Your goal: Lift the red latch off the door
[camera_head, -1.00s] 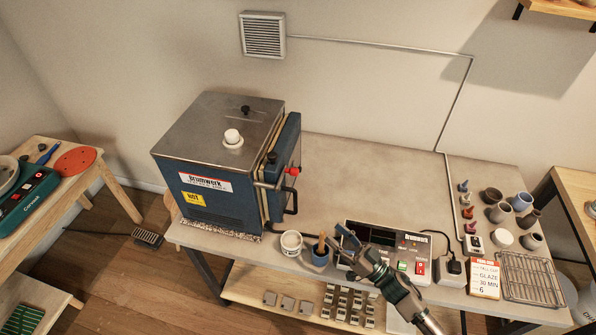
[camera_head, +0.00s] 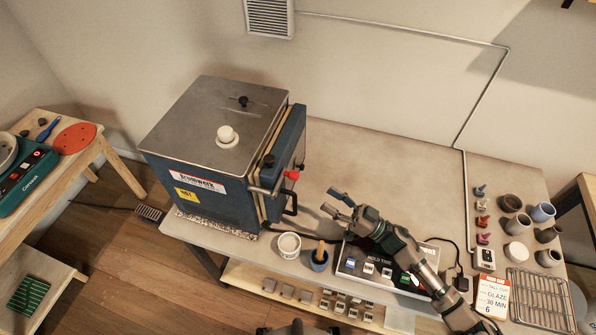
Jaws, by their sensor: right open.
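The red latch (camera_head: 291,175) sticks out from the upper part of the blue kiln door (camera_head: 287,150), on the right side of the kiln (camera_head: 200,185). A black door handle (camera_head: 291,203) is below it. My right gripper (camera_head: 332,202) is open and empty over the table, to the right of the latch and slightly lower in the picture, apart from it. Its fingers point left toward the door. My left gripper is not in view.
A white cup (camera_head: 289,245) and a blue pot with a wooden tool (camera_head: 319,260) stand at the table's front edge. The control box (camera_head: 352,265) lies under my right arm. Small pots and a wire rack (camera_head: 541,299) are at the right. The table's back middle is clear.

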